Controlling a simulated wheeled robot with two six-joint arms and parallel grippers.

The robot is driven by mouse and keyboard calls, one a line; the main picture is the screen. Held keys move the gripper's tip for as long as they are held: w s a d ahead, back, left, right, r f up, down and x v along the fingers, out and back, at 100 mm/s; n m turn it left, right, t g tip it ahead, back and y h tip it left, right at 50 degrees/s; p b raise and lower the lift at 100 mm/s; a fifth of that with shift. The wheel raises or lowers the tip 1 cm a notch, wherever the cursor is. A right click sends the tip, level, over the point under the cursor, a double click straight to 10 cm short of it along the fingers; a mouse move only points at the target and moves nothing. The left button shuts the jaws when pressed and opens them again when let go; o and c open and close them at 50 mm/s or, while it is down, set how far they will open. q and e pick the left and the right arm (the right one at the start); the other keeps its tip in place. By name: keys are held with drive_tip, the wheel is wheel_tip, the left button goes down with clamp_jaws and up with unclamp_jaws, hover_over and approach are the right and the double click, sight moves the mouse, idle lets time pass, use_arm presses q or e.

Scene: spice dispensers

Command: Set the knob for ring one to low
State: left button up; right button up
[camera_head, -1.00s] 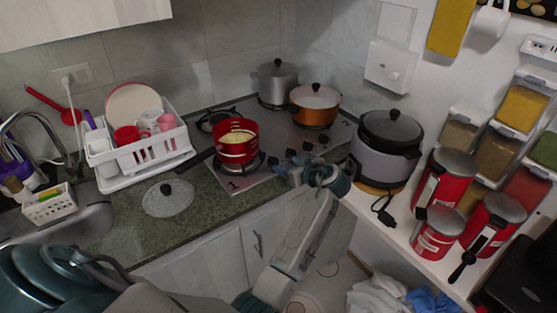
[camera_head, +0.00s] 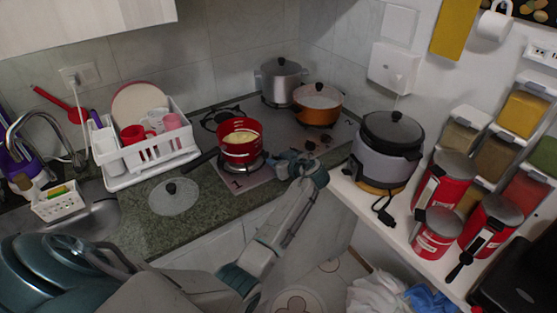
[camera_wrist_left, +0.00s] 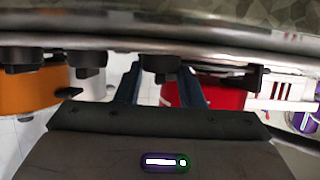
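The dark stove knobs (camera_head: 311,145) sit along the front right of the stovetop (camera_head: 250,186); my left gripper (camera_head: 283,165) covers some of them. The mark "1" is on the stove below the red pot (camera_head: 240,152), which stands on the front left ring. In the left wrist view, several black knobs hang along the upper edge. The two fingers of my left gripper (camera_wrist_left: 160,88) are apart, with one knob (camera_wrist_left: 160,66) between them in the picture. I cannot tell whether they touch it. No knob setting can be read. My right gripper is not in view.
An orange pot (camera_head: 318,111) and a steel pot (camera_head: 280,82) stand at the back of the stove. A rice cooker (camera_head: 385,160) stands right of my left gripper. A glass lid (camera_head: 174,202) lies on the counter, with a white dish rack (camera_head: 150,160) behind it.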

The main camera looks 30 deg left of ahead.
use_arm(q)
drive_tip(key=shift+c, duration=1)
drive_tip(key=shift+s+m+t, duration=0.1)
drive_tip(key=shift+m+t, duration=0.3)
drive_tip(key=shift+t, duration=0.1)
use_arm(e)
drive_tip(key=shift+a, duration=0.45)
use_arm(q)
drive_tip(key=m+t+h, duration=0.2)
drive_tip(key=shift+s+a+m+t, duration=0.15)
drive_tip(key=shift+m+t, duration=0.15)
drive_tip(key=shift+a+m+t+h+p, duration=0.1)
drive_tip(key=shift+m+t+h+p, duration=0.65)
drive_tip(key=shift+m+t+h, duration=0.5)
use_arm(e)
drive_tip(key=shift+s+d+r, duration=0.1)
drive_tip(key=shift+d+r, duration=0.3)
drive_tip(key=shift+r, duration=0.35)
use_arm(q)
drive_tip(key=shift+m, duration=0.25)
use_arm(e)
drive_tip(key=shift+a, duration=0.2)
use_arm(q)
drive_tip(key=o, duration=1)
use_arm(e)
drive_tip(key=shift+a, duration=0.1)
